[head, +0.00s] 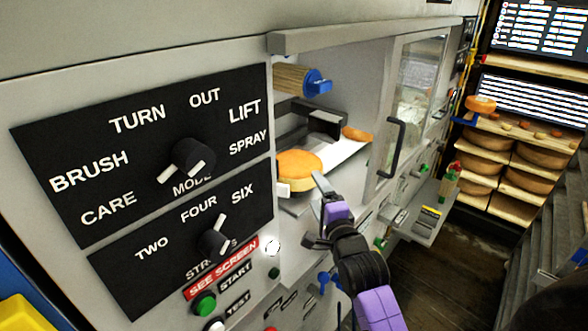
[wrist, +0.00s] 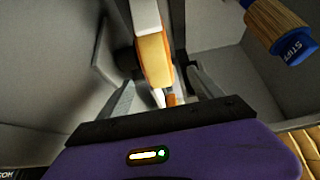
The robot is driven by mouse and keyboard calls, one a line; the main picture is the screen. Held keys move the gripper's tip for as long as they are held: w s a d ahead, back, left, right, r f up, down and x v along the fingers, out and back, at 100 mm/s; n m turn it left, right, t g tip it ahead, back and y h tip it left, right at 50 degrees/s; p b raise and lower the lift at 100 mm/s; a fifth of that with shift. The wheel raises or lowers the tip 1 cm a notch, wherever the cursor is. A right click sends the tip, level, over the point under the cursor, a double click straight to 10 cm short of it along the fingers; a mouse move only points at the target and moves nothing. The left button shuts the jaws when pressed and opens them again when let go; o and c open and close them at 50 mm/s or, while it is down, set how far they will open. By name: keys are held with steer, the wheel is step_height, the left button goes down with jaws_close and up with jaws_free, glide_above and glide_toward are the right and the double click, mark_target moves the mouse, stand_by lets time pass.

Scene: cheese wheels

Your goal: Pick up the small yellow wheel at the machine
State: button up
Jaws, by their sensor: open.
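The small yellow wheel (head: 299,163), yellow-orange in colour, lies in the open bay of the machine (head: 330,60). In the wrist view, a yellow-orange piece (wrist: 155,58) shows narrow, ahead of and between the fingers; it appears to be this wheel. My gripper (head: 322,190) is open, with its fingers just right of the wheel's near edge in the head view. In the wrist view, my gripper (wrist: 160,88) has one finger to each side of the yellow piece. I cannot tell whether either finger touches it.
A brush with a blue end (head: 318,82) hangs above the bay; it is at upper right in the wrist view (wrist: 280,28). A second orange piece (head: 357,134) lies deeper in. A glass door with a black handle (head: 391,145) stands right. Cheese shelves (head: 515,145) are farther right.

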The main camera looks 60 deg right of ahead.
mark_target(310, 182)
steer(key=shift+p+x, duration=0.75)
steer(key=shift+x, duration=2.05)
steer(key=shift+w+a+f, duration=0.1)
steer(key=shift+f, duration=0.1)
steer(key=shift+c, duration=0.3)
jaws_close()
steer(key=shift+r, duration=0.25)
